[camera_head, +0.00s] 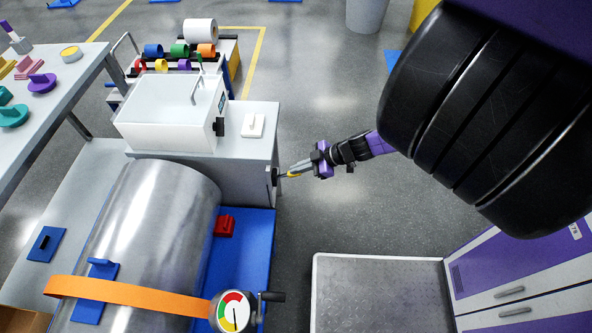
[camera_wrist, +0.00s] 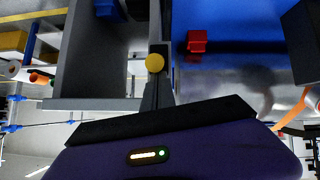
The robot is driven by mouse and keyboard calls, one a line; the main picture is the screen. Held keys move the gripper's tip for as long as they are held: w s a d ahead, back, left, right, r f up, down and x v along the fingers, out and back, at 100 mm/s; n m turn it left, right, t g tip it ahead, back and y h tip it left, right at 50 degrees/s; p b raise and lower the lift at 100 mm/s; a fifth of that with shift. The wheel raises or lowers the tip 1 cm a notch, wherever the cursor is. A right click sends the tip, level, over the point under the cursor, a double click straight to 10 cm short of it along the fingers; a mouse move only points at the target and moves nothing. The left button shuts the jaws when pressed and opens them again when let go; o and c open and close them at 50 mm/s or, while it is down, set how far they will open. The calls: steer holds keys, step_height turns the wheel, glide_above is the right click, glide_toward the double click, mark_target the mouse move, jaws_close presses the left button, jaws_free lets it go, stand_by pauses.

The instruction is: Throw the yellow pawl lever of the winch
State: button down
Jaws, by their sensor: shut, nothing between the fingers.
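The yellow pawl lever (camera_head: 293,175) shows as a small yellow piece at the right side of a grey cabinet, by a dark mount (camera_head: 275,176). In the wrist view its round yellow knob (camera_wrist: 155,63) lies just past my fingertips. My gripper (camera_head: 291,170) reaches in from the right and is at the lever, very close to it; I cannot tell whether they touch. My gripper's fingers (camera_wrist: 157,78) are shut with nothing between them. Most of the lever's shaft is hidden.
A large metal drum (camera_head: 150,225) with an orange strap (camera_head: 130,293) and a dial gauge (camera_head: 234,311) lies on a blue base. Floor right of the cabinet is open.

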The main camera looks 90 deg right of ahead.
mark_target(300, 174)
steer(key=f+b, duration=0.1)
steer(key=b, duration=0.1)
steer(key=s+f+t+b, duration=0.1)
steer(key=b, duration=0.1)
steer(key=f+t+b, duration=0.1)
steer(key=b, duration=0.1)
steer(key=shift+s, duration=0.25)
step_height(300, 174, down, 7)
steer(key=s+t+b, duration=0.1)
steer(key=t+b, duration=0.6)
steer(key=b, duration=1.4)
steer(key=shift+t+b, duration=0.4)
steer(key=shift+f+b, duration=0.3)
steer(key=shift+b, duration=0.1)
